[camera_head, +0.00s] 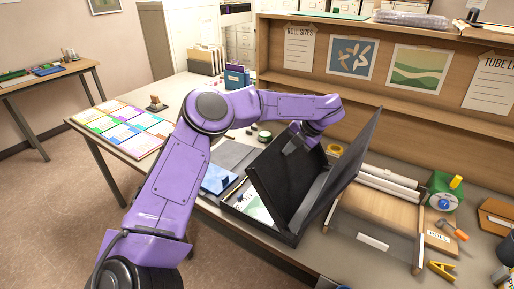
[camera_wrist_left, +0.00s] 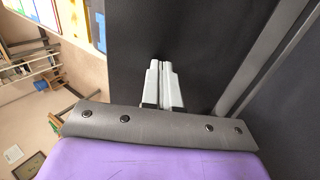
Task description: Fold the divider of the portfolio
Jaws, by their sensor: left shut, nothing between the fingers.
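The black portfolio (camera_head: 262,227) lies open on the table in the head view, with a printed sheet (camera_head: 252,204) showing inside at its left. Its dark divider (camera_head: 276,186) stands tilted up above the tray, and the lid (camera_head: 352,162) stands raised at the right. My left gripper (camera_head: 297,140) is at the divider's upper edge. In the left wrist view its pale fingers (camera_wrist_left: 162,82) are shut together with nothing between them, in front of a dark panel. I cannot tell whether they touch it. My right gripper is not in view.
A blue folder (camera_head: 219,179) lies left of the portfolio, and a colourful chart (camera_head: 122,130) lies farther left. A wooden tray (camera_head: 372,225), a green tape dispenser (camera_head: 442,190) and a yellow clip (camera_head: 440,270) are at the right. A wooden shelf (camera_head: 300,85) closes off the back.

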